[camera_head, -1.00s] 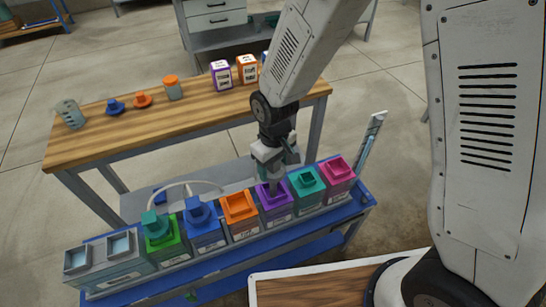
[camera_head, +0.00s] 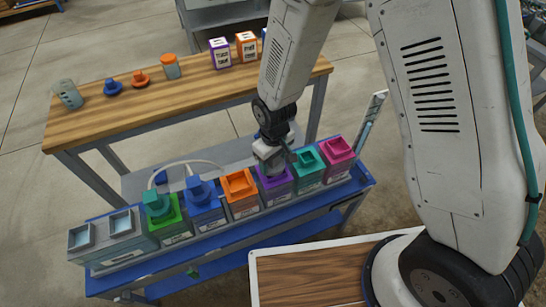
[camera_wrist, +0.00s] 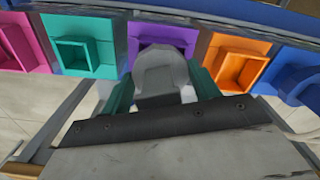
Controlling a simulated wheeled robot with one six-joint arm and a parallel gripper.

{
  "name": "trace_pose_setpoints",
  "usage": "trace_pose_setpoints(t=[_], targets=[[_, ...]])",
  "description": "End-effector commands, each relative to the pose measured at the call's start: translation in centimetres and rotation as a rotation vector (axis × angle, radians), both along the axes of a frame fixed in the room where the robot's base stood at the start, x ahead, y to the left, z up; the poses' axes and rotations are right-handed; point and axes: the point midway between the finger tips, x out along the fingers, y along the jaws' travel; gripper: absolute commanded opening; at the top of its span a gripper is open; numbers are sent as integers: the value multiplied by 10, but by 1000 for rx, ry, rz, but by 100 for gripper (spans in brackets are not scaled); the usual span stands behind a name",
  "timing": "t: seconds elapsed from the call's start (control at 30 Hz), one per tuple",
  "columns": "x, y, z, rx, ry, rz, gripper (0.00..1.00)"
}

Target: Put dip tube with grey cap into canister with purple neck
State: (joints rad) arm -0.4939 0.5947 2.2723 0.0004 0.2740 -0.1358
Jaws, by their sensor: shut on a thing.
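The canister with the purple neck (camera_head: 276,191) stands in the row on the blue bench, between the orange-necked and teal-necked ones. Its purple top also shows in the wrist view (camera_wrist: 165,34). My gripper (camera_head: 272,166) is right above this neck, pointing down. In the wrist view, its teal fingers are shut on the grey cap (camera_wrist: 160,68) of the dip tube, one finger on each side. The cap is over the purple neck and hides its opening. The tube below the cap is hidden, and I cannot tell whether the cap touches the neck.
The orange-necked canister (camera_head: 240,194) and teal-necked canister (camera_head: 308,168) stand close on either side. A pink-necked canister (camera_head: 336,157) is at the right end. Blue and green canisters with caps and a looped hose stand left. A wooden table (camera_head: 180,98) behind holds several small items.

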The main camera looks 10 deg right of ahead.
Motion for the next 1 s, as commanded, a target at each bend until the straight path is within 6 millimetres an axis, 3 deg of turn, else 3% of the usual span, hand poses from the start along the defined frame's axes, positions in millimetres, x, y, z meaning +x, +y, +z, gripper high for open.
trace_pose_setpoints(t=[0.2,0.23,0.3,0.67,1.0], targets=[[0,0,0,0,0,0,19],[0,0,0,0,0,0,67],[0,0,0,0,0,0,86],[0,0,5,1,-2,0,86],[0,0,57,2,-2,0,86]])
